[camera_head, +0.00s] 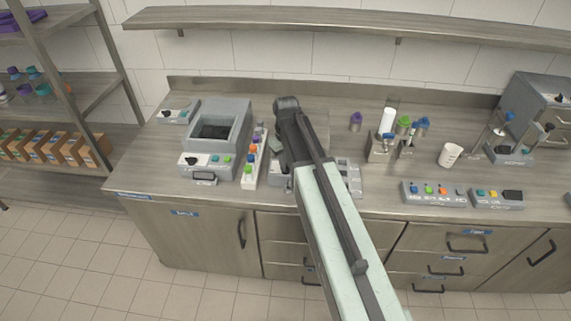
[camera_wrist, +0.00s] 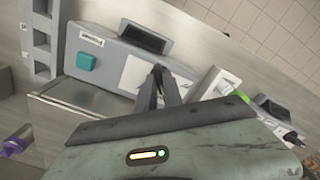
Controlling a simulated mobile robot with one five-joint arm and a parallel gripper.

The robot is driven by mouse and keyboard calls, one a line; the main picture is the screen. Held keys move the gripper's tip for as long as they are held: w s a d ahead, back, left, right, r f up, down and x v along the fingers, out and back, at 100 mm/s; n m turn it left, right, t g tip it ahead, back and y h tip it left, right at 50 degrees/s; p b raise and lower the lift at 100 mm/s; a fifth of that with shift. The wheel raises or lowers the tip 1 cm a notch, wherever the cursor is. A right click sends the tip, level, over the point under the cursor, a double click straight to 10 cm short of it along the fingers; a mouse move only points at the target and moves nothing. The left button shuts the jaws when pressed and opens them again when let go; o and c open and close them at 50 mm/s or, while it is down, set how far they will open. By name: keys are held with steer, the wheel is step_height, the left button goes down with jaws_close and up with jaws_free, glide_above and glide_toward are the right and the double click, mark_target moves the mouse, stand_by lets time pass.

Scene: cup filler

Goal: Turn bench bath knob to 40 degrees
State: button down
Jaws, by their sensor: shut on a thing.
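My gripper (camera_wrist: 158,70) is shut at a white dial plate (camera_wrist: 137,76) on the front of a grey device (camera_wrist: 108,62). Its narrow dark fingers hide the small knob between them, so the knob's angle cannot be read. A teal button (camera_wrist: 87,62), a small label and a dark display (camera_wrist: 143,38) show on the same front. In the head view my arm covers most of this device (camera_head: 279,181). To its left stands a grey box with a dark basin (camera_head: 213,131) and its own black knob (camera_head: 188,160). I cannot read which one is named the bench bath.
A grey rack (camera_head: 350,178) is close on the right. Further right are bottles, a white cup (camera_head: 450,155) and button panels (camera_head: 433,193). A shelf (camera_head: 340,22) runs above.

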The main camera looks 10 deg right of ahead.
steer(key=shift+m, duration=0.5)
stand_by(0.3)
steer(key=c, duration=1.5)
jaws_free()
step_height(320, 180, up, 8)
steer(key=p, duration=0.8)
steer(key=shift+f, duration=0.2)
